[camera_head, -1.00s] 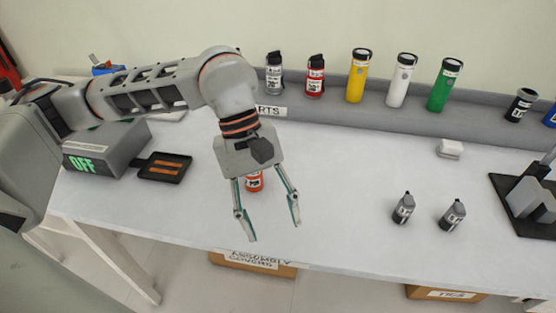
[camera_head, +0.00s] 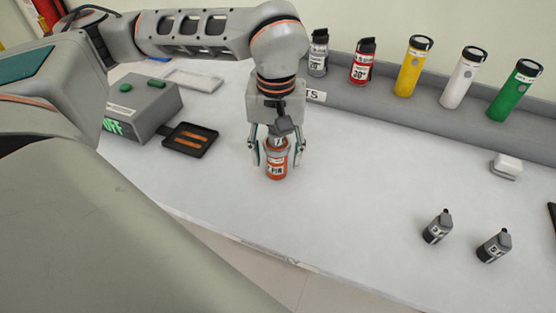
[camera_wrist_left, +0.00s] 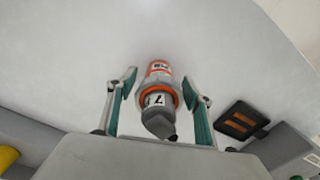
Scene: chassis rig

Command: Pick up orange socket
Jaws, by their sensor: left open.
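The orange socket (camera_head: 277,162) stands upright on the white table, with a grey upper part and a white label. My left gripper (camera_head: 278,158) is above and around it, one finger on each side. In the left wrist view the orange socket (camera_wrist_left: 158,92) sits between the two open fingers (camera_wrist_left: 158,88), with visible gaps on both sides. Its lower end is partly hidden behind its top there. My right gripper is in neither view.
A grey box (camera_head: 140,108) with a black tray (camera_head: 190,140) stands to the left. Two small grey bottles (camera_head: 438,227) (camera_head: 494,246) stand at the right. Several coloured bottles line the grey back shelf (camera_head: 430,98). The table between is clear.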

